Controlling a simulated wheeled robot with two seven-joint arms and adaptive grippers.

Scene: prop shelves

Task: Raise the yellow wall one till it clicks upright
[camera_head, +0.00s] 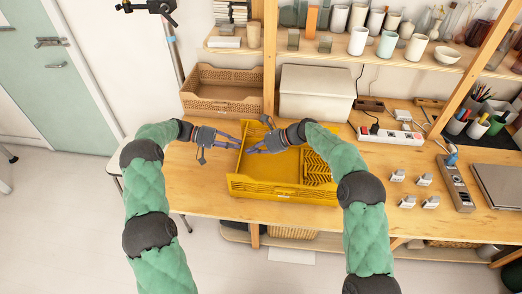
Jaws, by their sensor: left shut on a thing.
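The yellow crate (285,191) stands on the wooden table, its front wall upright. A lattice wall panel (318,168) shows at its right end, leaning inward. The left wall (235,165) runs along the crate's left side; its exact tilt is hard to tell. My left gripper (238,143) reaches in from the left and is shut on the left wall near its middle. My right gripper (250,150) points left over the crate, close to the inner side of that wall. Its fingers are too small to tell whether they are open. My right forearm hides part of the crate's back right.
A tan crate (222,104) and a white lidded box (315,108) stand behind. A power strip (390,135), several white plugs (424,180), a grey socket strip (455,183) and a laptop (498,186) lie to the right. Wooden shelf posts rise behind the table.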

